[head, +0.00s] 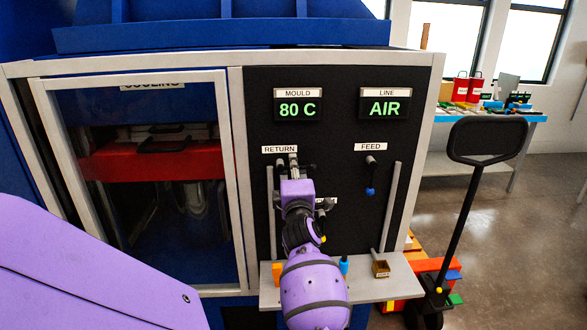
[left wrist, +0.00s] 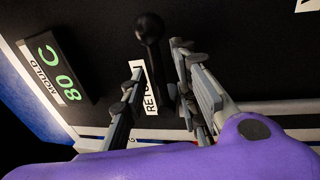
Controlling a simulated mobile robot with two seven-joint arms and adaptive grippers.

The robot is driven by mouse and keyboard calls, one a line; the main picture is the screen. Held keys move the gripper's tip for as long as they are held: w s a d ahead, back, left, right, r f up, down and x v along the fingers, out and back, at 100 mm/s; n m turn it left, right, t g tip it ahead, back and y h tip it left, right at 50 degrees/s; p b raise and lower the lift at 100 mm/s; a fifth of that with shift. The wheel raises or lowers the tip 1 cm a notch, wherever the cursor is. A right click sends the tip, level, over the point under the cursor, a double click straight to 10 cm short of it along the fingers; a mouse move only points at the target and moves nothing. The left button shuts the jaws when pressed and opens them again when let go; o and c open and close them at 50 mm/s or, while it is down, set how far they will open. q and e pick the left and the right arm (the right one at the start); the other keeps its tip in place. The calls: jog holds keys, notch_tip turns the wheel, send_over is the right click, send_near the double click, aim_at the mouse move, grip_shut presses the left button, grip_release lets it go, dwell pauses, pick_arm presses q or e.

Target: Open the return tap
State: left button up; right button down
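The return tap is below the RETURN label (head: 279,149) on the black panel, mostly hidden behind my left gripper (head: 291,164) in the head view. In the left wrist view, the tap's dark lever with a round black knob (left wrist: 149,27) shows beside the RETURN label (left wrist: 151,88). My left gripper (left wrist: 158,72) is open there, one finger on each side of the lever, with the knob showing beyond the fingertips. I cannot tell whether either finger touches the lever. My right gripper is not in view.
The feed tap (head: 371,174), with a blue end, hangs under the FEED label to the right. Vertical grey bars (head: 391,207) flank the taps. A grey shelf (head: 395,283) with small items juts out below. A pallet truck handle (head: 487,140) stands at right.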

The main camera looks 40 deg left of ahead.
pick_arm(q)
jog(key=v, duration=0.7)
jog(key=shift+s+d+f, duration=0.1)
dwell(0.4)
